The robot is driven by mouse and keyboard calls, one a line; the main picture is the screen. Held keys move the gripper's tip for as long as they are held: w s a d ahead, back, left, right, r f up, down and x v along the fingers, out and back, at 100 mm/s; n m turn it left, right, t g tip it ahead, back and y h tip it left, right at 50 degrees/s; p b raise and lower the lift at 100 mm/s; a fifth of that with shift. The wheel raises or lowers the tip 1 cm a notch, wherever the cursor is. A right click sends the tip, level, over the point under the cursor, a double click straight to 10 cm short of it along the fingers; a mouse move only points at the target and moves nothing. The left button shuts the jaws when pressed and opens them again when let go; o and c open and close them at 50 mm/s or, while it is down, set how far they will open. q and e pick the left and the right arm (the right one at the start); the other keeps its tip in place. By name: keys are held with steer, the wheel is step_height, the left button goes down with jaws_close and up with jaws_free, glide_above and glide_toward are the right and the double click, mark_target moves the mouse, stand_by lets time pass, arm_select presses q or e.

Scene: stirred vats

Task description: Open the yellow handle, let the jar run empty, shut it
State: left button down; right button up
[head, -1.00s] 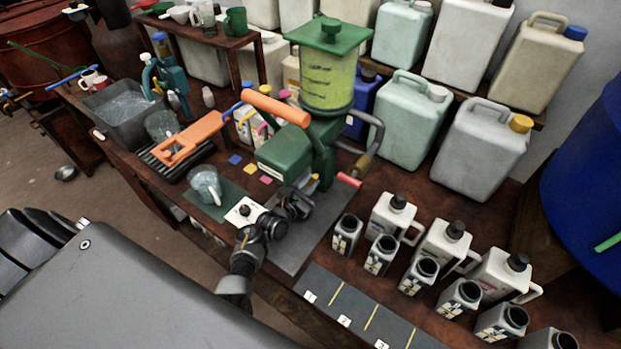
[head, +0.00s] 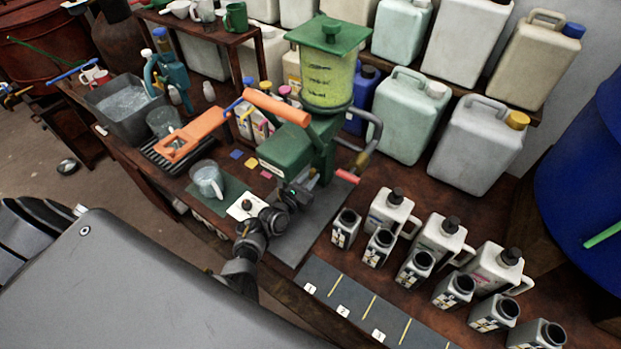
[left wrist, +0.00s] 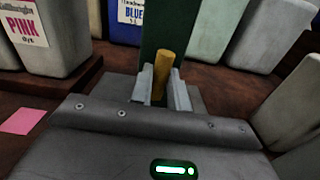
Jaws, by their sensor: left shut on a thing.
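The clear jar (head: 327,80) of yellow-green liquid has a green lid and stands upright on the green machine (head: 290,152). The yellow handle (left wrist: 163,76) is upright between my left gripper's fingers in the left wrist view, against a dark green post. My left gripper (left wrist: 165,88) is shut on this handle. In the head view the left gripper (head: 302,190) is at the machine's front, below the jar, and largely hides the handle. Whether liquid runs out is hidden. My right gripper is not in view.
A clear jug (head: 206,180) stands on a green mat left of the gripper. Several open-necked bottles (head: 378,248) stand to the right, behind numbered dark mats (head: 352,305). An orange lever (head: 276,107) and a red-gripped crank (head: 348,176) stick out from the machine.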

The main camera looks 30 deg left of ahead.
arm_select(q)
steer(key=c, duration=1.3)
jaws_free()
steer(key=s, duration=0.3)
steer(key=s+a, duration=0.1)
steer(key=s, duration=0.6)
steer(key=shift+s+a, duration=0.25)
steer(key=shift+s, duration=0.1)
steer(key=shift+c, duration=0.2)
